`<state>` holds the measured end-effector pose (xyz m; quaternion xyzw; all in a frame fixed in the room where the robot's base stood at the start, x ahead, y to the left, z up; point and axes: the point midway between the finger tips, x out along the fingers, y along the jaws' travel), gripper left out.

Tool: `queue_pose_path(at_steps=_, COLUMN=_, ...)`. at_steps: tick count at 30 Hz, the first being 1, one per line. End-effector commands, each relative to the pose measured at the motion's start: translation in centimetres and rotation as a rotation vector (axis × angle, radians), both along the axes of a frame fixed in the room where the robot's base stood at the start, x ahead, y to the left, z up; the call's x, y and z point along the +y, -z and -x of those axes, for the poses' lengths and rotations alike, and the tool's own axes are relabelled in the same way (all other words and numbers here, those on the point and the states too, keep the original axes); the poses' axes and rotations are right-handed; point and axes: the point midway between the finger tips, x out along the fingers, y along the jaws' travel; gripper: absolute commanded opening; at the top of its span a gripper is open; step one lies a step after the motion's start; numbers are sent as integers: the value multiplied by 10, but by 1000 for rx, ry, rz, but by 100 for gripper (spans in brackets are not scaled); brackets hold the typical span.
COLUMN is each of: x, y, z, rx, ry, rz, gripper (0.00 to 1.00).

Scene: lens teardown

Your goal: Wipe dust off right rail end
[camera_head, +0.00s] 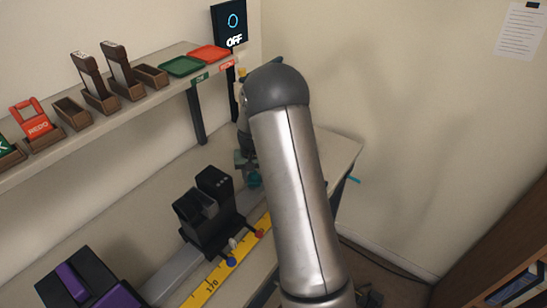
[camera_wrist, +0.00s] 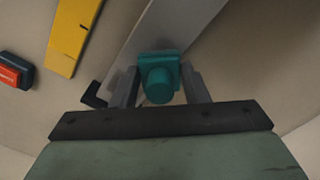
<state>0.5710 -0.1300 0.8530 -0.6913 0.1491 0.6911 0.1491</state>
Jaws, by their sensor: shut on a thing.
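My gripper (camera_wrist: 158,88) is shut on a teal block with a round knob, the wiping tool (camera_wrist: 160,82), in the wrist view. The tool lies over the near end of the grey rail (camera_wrist: 180,25); whether it touches the rail I cannot tell. In the head view the rail (camera_head: 178,272) runs along the bench beside the yellow ruler. My gripper (camera_head: 247,165) and the teal tool (camera_head: 254,179) are low at the rail's right end, partly hidden by my arm. No dust can be made out.
A black carriage (camera_head: 207,212) stands on the rail, left of my gripper. The yellow ruler (camera_head: 205,289) lies in front. A red button on a dark base (camera_wrist: 12,74) is at the wrist view's left. Above is a shelf (camera_head: 110,121) with wooden holders and trays.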

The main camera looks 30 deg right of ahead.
Motion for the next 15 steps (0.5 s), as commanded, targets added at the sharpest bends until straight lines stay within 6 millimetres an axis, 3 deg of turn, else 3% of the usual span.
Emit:
queue_pose_path(at_steps=6, x=8, y=1, z=-18, rx=0, ry=1, rz=0, gripper=6)
queue_pose_path(at_steps=8, x=7, y=-6, z=-17, rx=0, ry=3, rz=0, gripper=6)
queue_pose_path(at_steps=10, x=7, y=-24, z=-18, rx=-4, ry=2, rz=1, gripper=6)
queue_pose_path(at_steps=15, x=7, y=-39, z=-17, rx=-1, ry=1, rz=0, gripper=6)
